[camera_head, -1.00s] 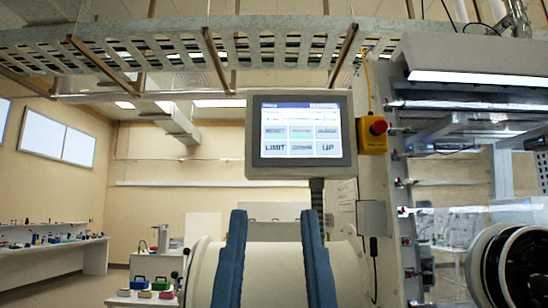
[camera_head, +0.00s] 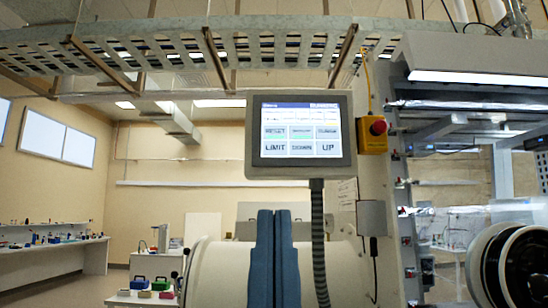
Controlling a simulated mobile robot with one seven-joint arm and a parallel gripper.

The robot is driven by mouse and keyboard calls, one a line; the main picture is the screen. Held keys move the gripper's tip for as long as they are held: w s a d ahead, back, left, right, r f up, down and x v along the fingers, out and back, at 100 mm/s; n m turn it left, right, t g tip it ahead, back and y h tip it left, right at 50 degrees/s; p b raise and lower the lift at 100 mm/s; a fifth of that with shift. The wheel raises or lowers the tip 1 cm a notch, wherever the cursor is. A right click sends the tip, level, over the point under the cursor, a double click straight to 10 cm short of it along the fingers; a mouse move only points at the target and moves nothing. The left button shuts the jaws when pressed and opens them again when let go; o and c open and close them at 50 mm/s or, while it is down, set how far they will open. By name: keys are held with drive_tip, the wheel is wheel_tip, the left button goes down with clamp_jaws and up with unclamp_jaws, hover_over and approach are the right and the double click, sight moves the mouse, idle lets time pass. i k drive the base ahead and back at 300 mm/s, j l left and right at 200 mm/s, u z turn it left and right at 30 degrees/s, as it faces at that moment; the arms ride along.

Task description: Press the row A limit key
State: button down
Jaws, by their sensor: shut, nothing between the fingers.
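A grey-framed touch panel (camera_head: 300,170) hangs in the middle of the view with its screen lit. The limit key (camera_head: 275,149) is the lower left key on the screen, marked LIMIT. To its right are a key reading DOWN (camera_head: 302,149) and an UP key (camera_head: 328,149). A row of smaller keys lies above them. My gripper (camera_head: 273,212) has blue-grey fingers, shut together with nothing between them. In the picture its tips lie below the panel's lower edge, beneath the limit key. How far they are from the panel in depth I cannot tell. No key is covered.
A yellow box with a red emergency button (camera_head: 377,127) sits right of the panel. A ribbed cable (camera_head: 319,240) runs down from the panel, right of my fingers. A white cylinder (camera_head: 340,270) lies behind them. A round black-rimmed port (camera_head: 525,265) is at lower right.

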sight(269, 148)
drive_tip(key=i, duration=1.4)
